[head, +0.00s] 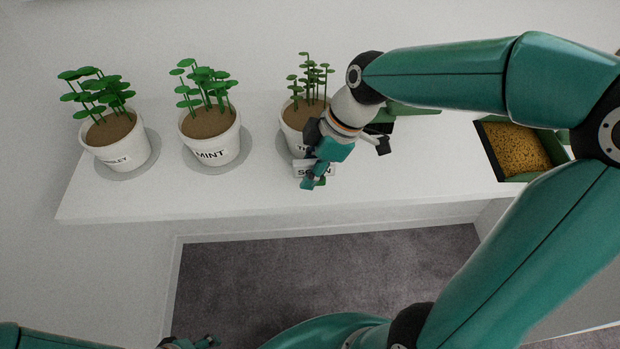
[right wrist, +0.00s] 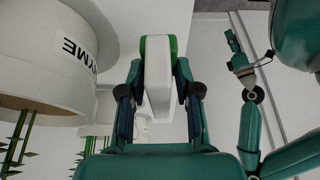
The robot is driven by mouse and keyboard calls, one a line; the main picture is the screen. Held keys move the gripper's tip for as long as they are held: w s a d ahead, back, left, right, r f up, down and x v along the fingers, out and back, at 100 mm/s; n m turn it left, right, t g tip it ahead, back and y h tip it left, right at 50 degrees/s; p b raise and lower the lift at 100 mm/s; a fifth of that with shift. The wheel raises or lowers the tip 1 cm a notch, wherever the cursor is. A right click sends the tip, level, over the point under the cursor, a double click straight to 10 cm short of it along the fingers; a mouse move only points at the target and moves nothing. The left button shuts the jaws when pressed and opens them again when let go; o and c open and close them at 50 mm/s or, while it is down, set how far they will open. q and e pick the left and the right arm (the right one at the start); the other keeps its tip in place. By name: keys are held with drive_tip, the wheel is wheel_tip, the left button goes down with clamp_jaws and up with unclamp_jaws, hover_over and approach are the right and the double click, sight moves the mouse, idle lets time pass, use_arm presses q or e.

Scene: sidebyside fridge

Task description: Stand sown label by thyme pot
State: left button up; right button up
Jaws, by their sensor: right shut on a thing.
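The white sown label (head: 313,169), with dark lettering and a green part, is in my right gripper (head: 318,176), just in front of the thyme pot (head: 291,118). In the right wrist view the label (right wrist: 158,75) sits between the two fingers of the gripper (right wrist: 160,92), which are shut on it. The thyme pot (right wrist: 45,25) is beside it there, at the left, with part of its name showing. I cannot tell whether the label touches the shelf. My left gripper (head: 195,342) is low at the bottom edge, away from the shelf; its jaws are unclear.
The mint pot (head: 210,138) and another herb pot (head: 118,142) stand on grey saucers to the left on the white shelf (head: 240,192). A dark tray with grainy yellow-brown contents (head: 517,150) is at the right. My right arm covers part of the shelf.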

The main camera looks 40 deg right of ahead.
drive_tip(key=shift+f, duration=1.75)
drive_tip(key=shift+f, duration=0.1)
drive_tip(key=o, duration=1)
drive_tip(key=shift+o, duration=0.2)
drive_tip(key=v, duration=1.2)
drive_tip(key=shift+b, duration=0.3)
